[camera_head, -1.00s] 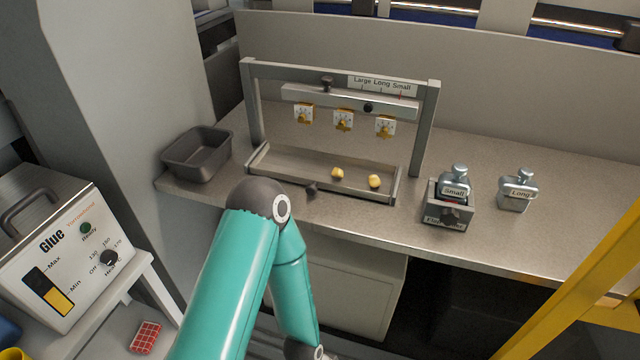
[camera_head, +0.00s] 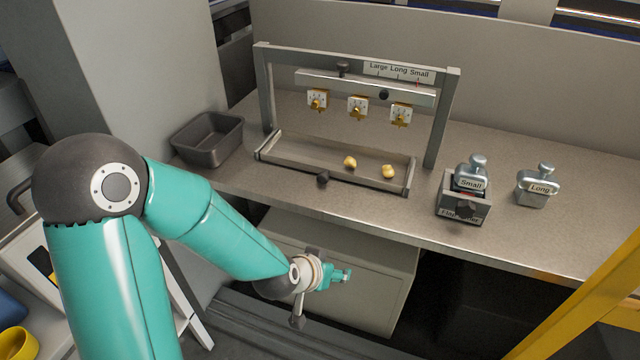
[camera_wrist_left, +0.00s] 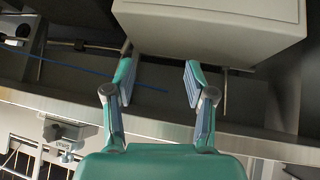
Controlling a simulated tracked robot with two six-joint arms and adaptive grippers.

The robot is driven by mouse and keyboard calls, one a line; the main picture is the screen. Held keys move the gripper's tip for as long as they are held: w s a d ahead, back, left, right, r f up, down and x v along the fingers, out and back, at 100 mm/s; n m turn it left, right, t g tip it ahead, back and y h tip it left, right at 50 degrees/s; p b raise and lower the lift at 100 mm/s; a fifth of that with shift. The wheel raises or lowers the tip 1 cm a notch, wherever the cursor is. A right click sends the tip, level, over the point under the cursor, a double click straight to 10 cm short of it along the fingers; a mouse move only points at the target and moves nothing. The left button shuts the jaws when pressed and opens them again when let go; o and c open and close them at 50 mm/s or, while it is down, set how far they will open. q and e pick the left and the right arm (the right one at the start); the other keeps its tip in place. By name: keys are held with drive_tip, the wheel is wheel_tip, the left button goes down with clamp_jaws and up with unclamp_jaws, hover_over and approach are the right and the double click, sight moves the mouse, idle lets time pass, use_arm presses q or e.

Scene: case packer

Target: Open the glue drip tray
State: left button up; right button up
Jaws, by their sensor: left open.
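The glue drip tray (camera_head: 290,165) is a long, shallow grey tray on the bench, under the three nozzles of a metal frame. Two yellow glue lumps (camera_head: 388,171) lie in it, and a dark round knob (camera_head: 322,178) sits at its front. My left gripper (camera_head: 342,276) is in front of the beige cabinet, below the bench edge and apart from the tray. In the left wrist view its two fingers (camera_wrist_left: 158,78) are spread with nothing between them. The tray cannot be made out in that view. My right gripper is not in view.
A dark empty bin (camera_head: 208,140) stands left of the tray. A holder with the Small block (camera_head: 471,173) and the Long block (camera_head: 537,186) stand to the right. The beige cabinet (camera_head: 345,290) is under the bench. A yellow beam (camera_head: 580,285) crosses the lower right.

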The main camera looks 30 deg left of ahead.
use_arm(q)
drive_tip(key=s+a+r+t+y+b, duration=0.15)
drive_tip(key=a+r, duration=0.25)
drive_tip(key=r, duration=0.4)
drive_tip(key=a+r+t+y, duration=0.2)
drive_tip(key=a+r+t, duration=0.15)
drive_tip(key=r, duration=0.45)
drive_tip(key=p, duration=0.5)
approach(322, 179)
drive_tip(key=shift+n, duration=0.3)
drive_tip(key=x, duration=0.9)
drive_tip(key=shift+w+a+f, duration=0.15)
drive_tip(key=shift+w, duration=0.2)
clamp_jaws()
